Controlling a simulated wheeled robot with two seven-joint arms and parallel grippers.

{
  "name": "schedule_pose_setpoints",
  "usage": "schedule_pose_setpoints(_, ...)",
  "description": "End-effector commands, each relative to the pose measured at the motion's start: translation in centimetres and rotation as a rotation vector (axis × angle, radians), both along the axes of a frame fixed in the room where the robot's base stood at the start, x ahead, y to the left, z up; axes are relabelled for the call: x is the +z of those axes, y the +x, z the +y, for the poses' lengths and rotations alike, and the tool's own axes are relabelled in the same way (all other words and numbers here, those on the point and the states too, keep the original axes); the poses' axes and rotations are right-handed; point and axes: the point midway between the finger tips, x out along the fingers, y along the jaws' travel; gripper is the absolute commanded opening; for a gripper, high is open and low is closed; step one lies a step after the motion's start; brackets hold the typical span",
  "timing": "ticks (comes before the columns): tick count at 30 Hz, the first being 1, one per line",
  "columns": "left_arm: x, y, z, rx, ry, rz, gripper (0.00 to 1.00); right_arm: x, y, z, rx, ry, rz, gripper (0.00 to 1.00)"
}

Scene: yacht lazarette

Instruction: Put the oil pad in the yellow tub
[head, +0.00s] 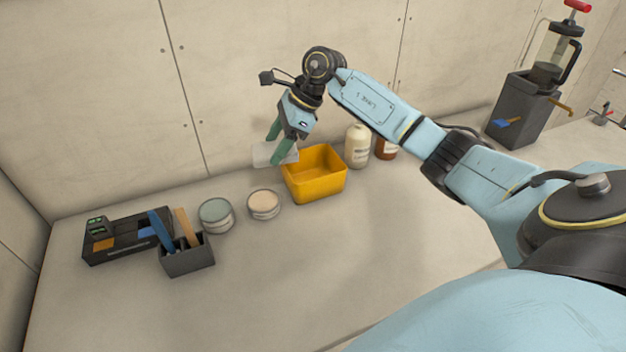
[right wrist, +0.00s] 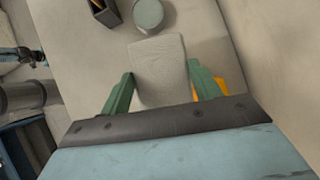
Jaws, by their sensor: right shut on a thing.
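The oil pad is a pale, whitish flat rectangle (head: 266,154) behind the left rear corner of the yellow tub in the head view. It fills the space between the fingers in the right wrist view (right wrist: 160,70). My right gripper (head: 276,145) is shut on the pad and holds it up beside the tub. The yellow tub (head: 318,186) stands open on the worktop. Only a small part of the tub (right wrist: 197,88) shows behind a finger in the right wrist view. My left gripper is not in view.
A grey-green-lidded tin (head: 216,215) and a peach-lidded tin (head: 263,204) stand left of the tub. A tool box (head: 187,262) and dark organizer (head: 125,238) are farther left. A cream bottle (head: 357,147) and brown bottle (head: 387,150) stand right. The front worktop is clear.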

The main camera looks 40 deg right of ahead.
Motion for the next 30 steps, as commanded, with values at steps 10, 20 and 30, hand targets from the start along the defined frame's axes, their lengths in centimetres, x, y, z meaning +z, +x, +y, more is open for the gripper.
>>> schedule_pose_setpoints(10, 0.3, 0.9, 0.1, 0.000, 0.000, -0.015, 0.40, 2.3, 1.2, -8.1, -0.567, 0.001, 0.000, 0.41)
schedule_pose_setpoints(20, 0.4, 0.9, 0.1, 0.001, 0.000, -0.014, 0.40, -2.7, 1.2, -8.6, -0.609, 0.004, 0.007, 0.41)
schedule_pose_setpoints(30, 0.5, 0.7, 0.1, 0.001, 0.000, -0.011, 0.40, -6.1, 1.2, -8.5, -0.606, 0.005, 0.008, 0.41)
